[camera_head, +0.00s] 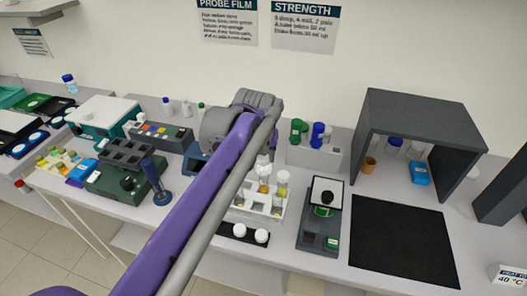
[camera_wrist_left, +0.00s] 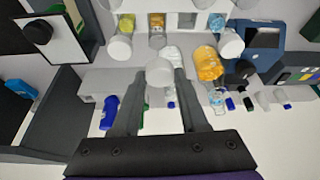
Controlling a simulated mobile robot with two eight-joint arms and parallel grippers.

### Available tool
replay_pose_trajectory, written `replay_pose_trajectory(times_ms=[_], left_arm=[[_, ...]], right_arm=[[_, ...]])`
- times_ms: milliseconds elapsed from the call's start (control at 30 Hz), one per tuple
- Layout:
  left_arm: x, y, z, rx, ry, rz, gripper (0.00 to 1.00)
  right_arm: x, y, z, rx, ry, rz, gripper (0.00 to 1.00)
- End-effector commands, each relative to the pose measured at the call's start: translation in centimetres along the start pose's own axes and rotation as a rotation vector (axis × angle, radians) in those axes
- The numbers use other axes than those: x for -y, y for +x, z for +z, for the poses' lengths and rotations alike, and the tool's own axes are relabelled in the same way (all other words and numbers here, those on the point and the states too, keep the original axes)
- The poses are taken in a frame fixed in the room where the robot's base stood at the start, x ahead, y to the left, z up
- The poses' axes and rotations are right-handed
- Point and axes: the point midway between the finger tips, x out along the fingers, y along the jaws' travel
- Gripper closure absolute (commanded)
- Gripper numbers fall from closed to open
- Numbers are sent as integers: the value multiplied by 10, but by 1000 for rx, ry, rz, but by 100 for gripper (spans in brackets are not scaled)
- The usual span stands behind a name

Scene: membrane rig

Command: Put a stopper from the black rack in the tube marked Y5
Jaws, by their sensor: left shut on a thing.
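My left gripper (camera_wrist_left: 159,78) is shut on a white stopper (camera_wrist_left: 160,72), held between its fingertips. In the head view the gripper (camera_head: 263,166) is over the back of the white tube rack (camera_head: 246,213), partly hidden by my own arm. In the left wrist view the stopper overlaps the rack's tubes; I cannot tell whether it touches one. Tubes there hold yellow (camera_wrist_left: 127,22) and orange (camera_wrist_left: 207,65) liquid, and white caps show at both sides. No Y5 mark is legible. The black rack (camera_head: 228,226) lies in front of the tube rack with white stoppers (camera_head: 262,236) in it.
A dark balance (camera_head: 318,235) stands right of the tube rack, beside a black mat (camera_head: 400,240) and a grey open-fronted hood (camera_head: 415,105). A blue-handled tool (camera_head: 155,180) stands to the left. Green and blue bottles (camera_head: 318,135) stand behind.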

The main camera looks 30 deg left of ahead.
Motion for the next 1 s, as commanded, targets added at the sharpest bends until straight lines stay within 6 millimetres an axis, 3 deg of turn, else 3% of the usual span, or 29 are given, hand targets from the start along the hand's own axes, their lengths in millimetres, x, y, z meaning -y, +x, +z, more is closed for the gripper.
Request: replay_pose_trajectory(times_ms=[600, 1000], left_arm=[[0, 40, 17, 0, -1, 0, 97], [0, 46, 19, -1, -1, 0, 97]], right_arm=[[0, 26, 27, 22, 0, 0, 19], [0, 28, 29, 24, 0, 0, 19]])
